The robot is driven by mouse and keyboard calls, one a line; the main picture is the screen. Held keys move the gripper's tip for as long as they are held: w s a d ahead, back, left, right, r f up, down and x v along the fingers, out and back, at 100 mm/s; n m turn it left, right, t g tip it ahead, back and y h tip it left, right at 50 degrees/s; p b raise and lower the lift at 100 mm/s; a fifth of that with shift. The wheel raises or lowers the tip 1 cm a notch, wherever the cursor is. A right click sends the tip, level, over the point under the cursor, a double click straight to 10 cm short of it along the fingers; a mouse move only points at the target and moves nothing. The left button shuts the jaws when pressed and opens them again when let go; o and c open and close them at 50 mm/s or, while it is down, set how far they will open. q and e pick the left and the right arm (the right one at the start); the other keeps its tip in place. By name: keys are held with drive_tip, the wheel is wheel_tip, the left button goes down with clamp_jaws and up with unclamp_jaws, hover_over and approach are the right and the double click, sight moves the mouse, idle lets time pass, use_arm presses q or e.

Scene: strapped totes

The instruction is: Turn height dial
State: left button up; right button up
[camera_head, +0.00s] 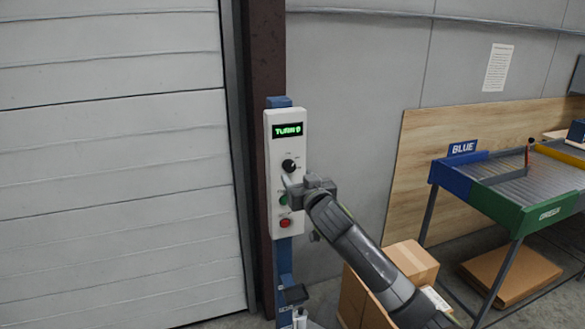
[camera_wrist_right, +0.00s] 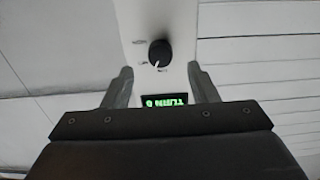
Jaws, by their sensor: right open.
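A white control panel (camera_head: 285,228) stands on a blue post and has a black dial (camera_head: 289,165) with a pale pointer mark. Above the dial, a small display (camera_head: 288,130) shows green text, "TURN" and a character I cannot read surely. A green button (camera_head: 283,199) and a red button (camera_head: 285,223) sit below. My right gripper (camera_head: 288,182) is in front of the panel just below the dial. In the right wrist view the dial (camera_wrist_right: 160,53) lies beyond the gap between my two spread fingers, apart from both. My left gripper is not in view.
A ribbed white shutter door (camera_head: 120,160) fills the left. Cardboard boxes (camera_head: 412,262) stand on the floor right of the panel, behind my right arm. A roller table (camera_head: 530,185) with blue, green and yellow sides stands farther right.

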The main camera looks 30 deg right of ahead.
sight(291, 168)
drive_tip(key=shift+p+x, duration=0.55)
drive_tip(key=shift+x, duration=2.15)
drive_tip(key=c, duration=1)
drive_tip(key=shift+o, duration=0.2)
drive_tip(key=shift+n, duration=0.4)
drive_tip(key=shift+r+n+p, duration=0.15)
drive_tip(key=shift+n+p, duration=0.75)
drive_tip(key=shift+n, duration=0.3)
drive_tip(key=shift+n+p, duration=0.65)
drive_tip(key=shift+n, duration=0.75)
